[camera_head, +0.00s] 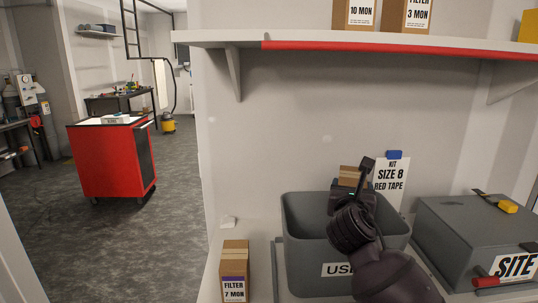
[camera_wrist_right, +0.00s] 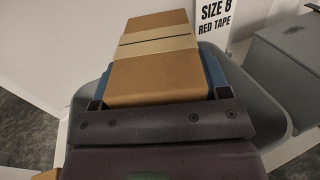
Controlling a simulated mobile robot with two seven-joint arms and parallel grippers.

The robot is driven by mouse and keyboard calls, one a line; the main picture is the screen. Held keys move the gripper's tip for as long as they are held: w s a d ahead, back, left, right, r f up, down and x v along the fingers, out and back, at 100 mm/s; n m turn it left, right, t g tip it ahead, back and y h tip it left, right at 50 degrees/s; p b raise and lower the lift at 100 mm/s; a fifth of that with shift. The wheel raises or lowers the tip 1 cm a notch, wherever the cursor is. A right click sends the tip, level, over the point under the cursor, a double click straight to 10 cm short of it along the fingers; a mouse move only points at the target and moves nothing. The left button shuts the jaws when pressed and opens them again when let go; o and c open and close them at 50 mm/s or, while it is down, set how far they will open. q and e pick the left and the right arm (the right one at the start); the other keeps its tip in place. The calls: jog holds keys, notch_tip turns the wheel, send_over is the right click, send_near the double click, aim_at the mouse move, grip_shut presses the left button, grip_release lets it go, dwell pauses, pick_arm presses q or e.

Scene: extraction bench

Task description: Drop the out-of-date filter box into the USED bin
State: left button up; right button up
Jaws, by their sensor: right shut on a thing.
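My right gripper (camera_head: 352,186) is shut on a brown cardboard box (camera_head: 351,172) with a paler band. In the right wrist view the box (camera_wrist_right: 155,65) sits between the two fingers, and no printed label shows on it. The gripper and box are over the grey open bin (camera_head: 302,232), whose front label is partly hidden by my arm and reads "US...". The bin's rim also shows around the box in the right wrist view (camera_wrist_right: 252,95). The bin's inside floor is hidden. My left gripper is not in view.
A box marked FILTER 7 MON (camera_head: 234,270) stands left of the bin. A grey case marked SITE (camera_head: 465,225) is at the right. A card reading KIT SIZE 8 RED TAPE (camera_head: 390,185) stands behind the bin. A red-edged shelf (camera_head: 400,44) with more filter boxes hangs above.

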jog(key=shift+f, duration=0.3)
jog(key=shift+r, duration=0.1)
jog(key=o, duration=1.1)
jog(key=v, duration=1)
jog(key=shift+s+a, duration=0.2)
jog(key=shift+s, duration=0.15)
